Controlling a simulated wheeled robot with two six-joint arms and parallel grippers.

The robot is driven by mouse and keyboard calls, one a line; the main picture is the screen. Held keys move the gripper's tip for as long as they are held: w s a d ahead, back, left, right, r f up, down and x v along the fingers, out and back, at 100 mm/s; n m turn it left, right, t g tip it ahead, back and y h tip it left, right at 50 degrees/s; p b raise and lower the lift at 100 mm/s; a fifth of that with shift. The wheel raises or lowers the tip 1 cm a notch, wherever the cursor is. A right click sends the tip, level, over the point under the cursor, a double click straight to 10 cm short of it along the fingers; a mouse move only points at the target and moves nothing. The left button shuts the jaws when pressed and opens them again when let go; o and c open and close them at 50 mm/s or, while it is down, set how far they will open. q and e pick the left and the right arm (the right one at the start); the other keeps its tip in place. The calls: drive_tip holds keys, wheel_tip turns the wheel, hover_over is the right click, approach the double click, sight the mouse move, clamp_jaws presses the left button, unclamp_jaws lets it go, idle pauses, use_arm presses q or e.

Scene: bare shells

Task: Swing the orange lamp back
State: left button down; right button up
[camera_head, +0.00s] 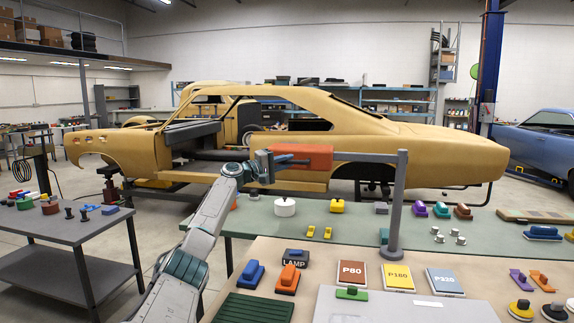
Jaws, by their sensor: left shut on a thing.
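The orange lamp (308,157) is a box-shaped head on a grey horizontal arm. That arm runs right to an upright grey post (396,205) standing on the bench. The lamp head points left from the post, above the tables. My left arm rises from the bottom left, and my left gripper (277,161) is shut at the lamp's left end. The fingers hide the exact spot of contact. My right gripper is out of view. A dark block marked LAMP (295,258) lies on the bench below.
The tan bench (330,250) carries P80 (352,273), P180 (397,278) and P320 (445,282) packs, blue and orange sanding blocks and a grey panel (400,306). A green table (350,222) with small tools stands behind. A yellow car shell (400,140) fills the background.

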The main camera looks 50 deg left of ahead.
use_arm(q)
drive_tip(key=shift+a+r, duration=0.15)
drive_tip(key=shift+r, duration=0.2)
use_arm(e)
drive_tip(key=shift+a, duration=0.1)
use_arm(q)
drive_tip(key=c, duration=1.5)
unclamp_jaws()
drive_tip(key=shift+w+f, duration=0.1)
drive_tip(key=shift+w, duration=0.05)
drive_tip(key=shift+o, duration=0.5)
drive_tip(key=shift+w+a+f, duration=0.1)
drive_tip(key=shift+f, duration=0.1)
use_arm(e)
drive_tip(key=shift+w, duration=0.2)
use_arm(q)
drive_tip(key=shift+f, duration=0.1)
